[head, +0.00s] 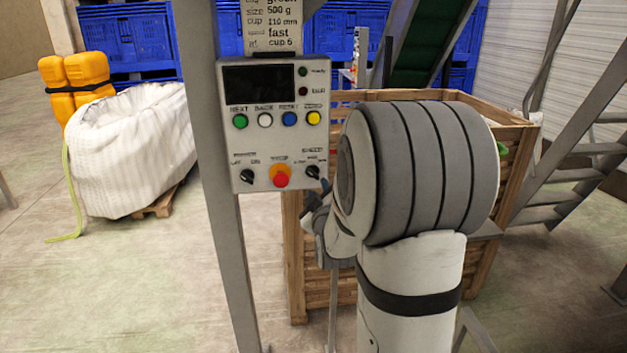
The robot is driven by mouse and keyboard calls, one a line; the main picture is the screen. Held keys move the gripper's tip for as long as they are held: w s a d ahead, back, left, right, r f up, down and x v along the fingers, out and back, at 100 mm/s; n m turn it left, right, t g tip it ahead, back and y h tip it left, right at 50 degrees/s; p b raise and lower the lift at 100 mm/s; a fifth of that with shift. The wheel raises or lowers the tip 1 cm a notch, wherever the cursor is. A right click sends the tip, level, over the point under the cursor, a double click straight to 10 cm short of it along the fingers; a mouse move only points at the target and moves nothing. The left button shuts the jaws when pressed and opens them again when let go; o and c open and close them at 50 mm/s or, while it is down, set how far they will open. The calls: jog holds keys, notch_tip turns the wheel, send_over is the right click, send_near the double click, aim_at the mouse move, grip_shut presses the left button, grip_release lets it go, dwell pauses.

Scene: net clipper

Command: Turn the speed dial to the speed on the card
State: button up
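A grey control panel (240,145) hangs on a post. A card (270,22) above it is cut off at the top; its speed line reads "fast". Two black dials sit at the panel's bottom: a left one (247,175) and a right one (312,172). The dial labels are too small to read surely; the right one seems to be the speed dial. My gripper (316,208) is just below the panel's lower right corner, close under the right dial. My arm hides part of it, and whether it touches the dial or is open cannot be told.
A red stop button (281,178) sits between the dials. Green (240,121), white, blue and yellow buttons run above, under a dark screen (258,83). A wooden crate (296,262) stands behind my arm. A white sack (132,150) stands left; the floor in front is clear.

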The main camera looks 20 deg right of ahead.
aim_at(314, 176)
jog(key=p+x, duration=0.1)
jog(key=x, duration=0.5)
jog(key=shift+w+f, duration=0.1)
jog(key=shift+w, duration=0.2)
jog(key=shift+c, duration=0.5)
